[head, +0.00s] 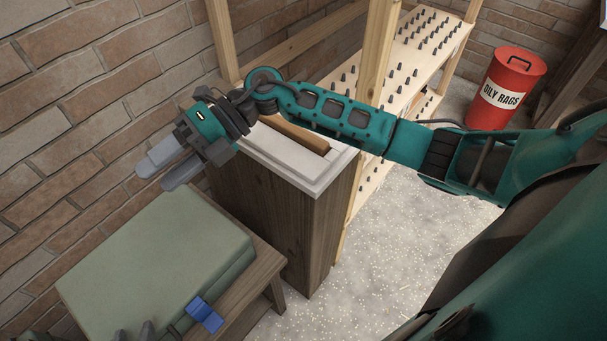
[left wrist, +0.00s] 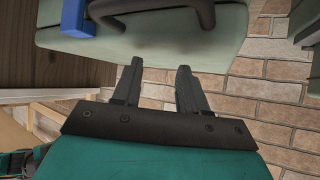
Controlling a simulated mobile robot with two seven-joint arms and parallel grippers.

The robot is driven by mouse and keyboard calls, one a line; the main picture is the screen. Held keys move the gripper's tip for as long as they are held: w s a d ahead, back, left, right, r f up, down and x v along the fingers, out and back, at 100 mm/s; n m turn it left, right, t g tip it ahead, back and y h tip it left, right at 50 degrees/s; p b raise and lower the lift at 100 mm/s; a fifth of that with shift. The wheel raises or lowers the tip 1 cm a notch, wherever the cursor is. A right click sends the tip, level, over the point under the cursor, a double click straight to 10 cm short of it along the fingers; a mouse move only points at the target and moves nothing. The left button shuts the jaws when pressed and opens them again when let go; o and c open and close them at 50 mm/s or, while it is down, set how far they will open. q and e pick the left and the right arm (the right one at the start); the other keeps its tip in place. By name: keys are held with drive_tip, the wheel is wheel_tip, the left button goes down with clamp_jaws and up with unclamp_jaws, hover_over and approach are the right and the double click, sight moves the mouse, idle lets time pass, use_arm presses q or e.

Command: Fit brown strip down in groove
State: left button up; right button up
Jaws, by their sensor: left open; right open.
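A brown strip (head: 296,134) lies on the white top (head: 315,180) of a dark wooden cabinet in the head view. My right arm crosses over it and hides part of it. I cannot tell how the strip sits in the groove, which is not clearly visible. My right gripper (head: 161,173) is open and empty, left of the cabinet top and above a green case. My left gripper (head: 134,333) shows only its fingertips at the bottom edge, by the case's front. In the left wrist view the left gripper (left wrist: 156,78) is open and empty, its fingers pointing toward the case.
The green case (head: 155,255) with a blue latch (head: 204,314) rests on a low wooden bench (head: 262,275). Its dark handle (left wrist: 150,8) shows near my left fingers. A pegged wooden rack (head: 415,60) and a red oily rags can (head: 507,88) stand behind. Brick walls close the left side.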

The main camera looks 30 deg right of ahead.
drive_tip(key=w+d+f+m+t+h, duration=0.1)
drive_tip(key=d+f+m+t+h, duration=0.15)
drive_tip(key=m+t, duration=0.8)
drive_tip(key=d+f+m+t+h, duration=0.15)
drive_tip(key=d+m+t, duration=0.4)
drive_tip(key=m, duration=0.85)
drive_tip(key=s+d+f+m+g+h, duration=0.2)
drive_tip(key=s+d+f+m+h, duration=0.2)
drive_tip(key=f, duration=0.5)
drive_tip(key=s+d+f+m+g+h, duration=0.2)
drive_tip(key=s+d+f+m+h, duration=0.2)
drive_tip(key=s+f+m, duration=0.3)
drive_tip(key=shift+s+d+f+m+h, duration=0.15)
drive_tip(key=shift+s+f+m+h, duration=0.2)
drive_tip(key=shift+s+f, duration=0.7)
drive_tip(key=shift+s+r, duration=0.1)
drive_tip(key=shift+s, duration=0.05)
